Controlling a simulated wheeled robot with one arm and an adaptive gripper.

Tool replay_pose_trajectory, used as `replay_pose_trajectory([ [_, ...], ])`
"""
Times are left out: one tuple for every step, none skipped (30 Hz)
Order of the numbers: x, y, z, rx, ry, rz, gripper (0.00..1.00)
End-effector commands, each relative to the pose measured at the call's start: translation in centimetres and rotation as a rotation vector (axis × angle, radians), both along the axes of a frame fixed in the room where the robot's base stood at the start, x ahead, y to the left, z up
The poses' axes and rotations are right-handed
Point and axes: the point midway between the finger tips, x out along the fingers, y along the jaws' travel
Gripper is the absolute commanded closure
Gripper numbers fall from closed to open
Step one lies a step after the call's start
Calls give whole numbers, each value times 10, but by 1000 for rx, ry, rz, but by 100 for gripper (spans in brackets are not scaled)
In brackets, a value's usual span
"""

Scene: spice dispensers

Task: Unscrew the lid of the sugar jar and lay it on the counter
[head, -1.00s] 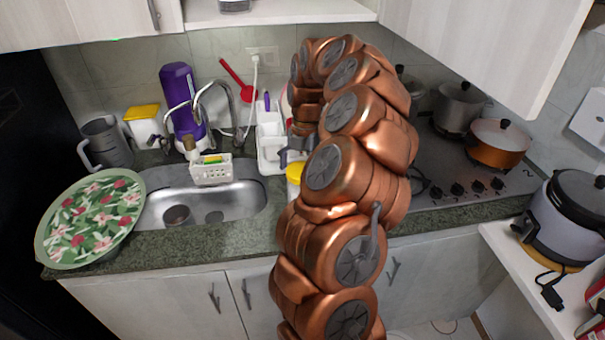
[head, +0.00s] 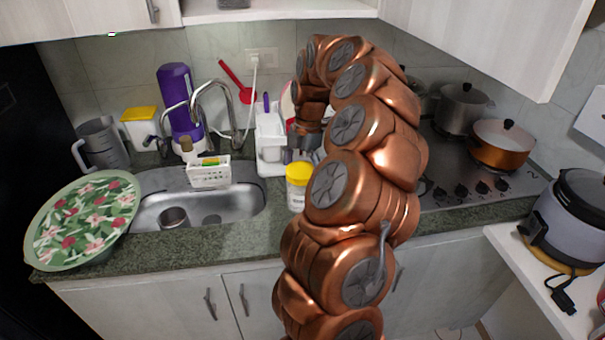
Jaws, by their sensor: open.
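A jar with a clear or white body (head: 297,196), which looks like the sugar jar, stands upright on the counter just right of the sink. Its yellow lid (head: 299,173) is on top of it. My gripper (head: 304,155) is behind and above the jar in the picture, apart from the lid as far as I can see. It is open and seems empty. My own arm hides part of its fingers and the area to its right.
The granite counter (head: 240,238) has a bare strip in front of the sink (head: 240,203). A floral tray (head: 82,222) covers the left end. A white rack (head: 270,142) stands behind the jar. The stove (head: 455,196) with pots lies to the right.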

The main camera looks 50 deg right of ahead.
Motion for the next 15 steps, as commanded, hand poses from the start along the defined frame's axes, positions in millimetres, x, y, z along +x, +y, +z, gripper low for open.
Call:
replay_pose_trajectory([
  [0,0,-2,-1,-1,-21,0],
  [0,0,-2,-1,-1,-36,0],
  [0,0,-2,-2,-1,-54,0],
  [0,0,-2,-2,-1,-68,0],
  [0,0,-2,-2,-1,-81,0],
  [0,0,-2,-2,-1,-99,0],
  [0,0,-2,-2,-1,-112,0],
  [0,0,-2,-2,-1,-127,0],
  [0,0,-2,-2,-1,-145,0],
  [0,0,-2,-2,-2,-159,0],
  [0,0,-2,-2,-2,-172,0],
  [0,0,-2,-2,-2,-192,0],
  [0,0,-2,-2,-2,-205,0],
  [0,0,-2,-2,-2,-218,0],
  [0,0,-2,-2,-2,-236,0],
])
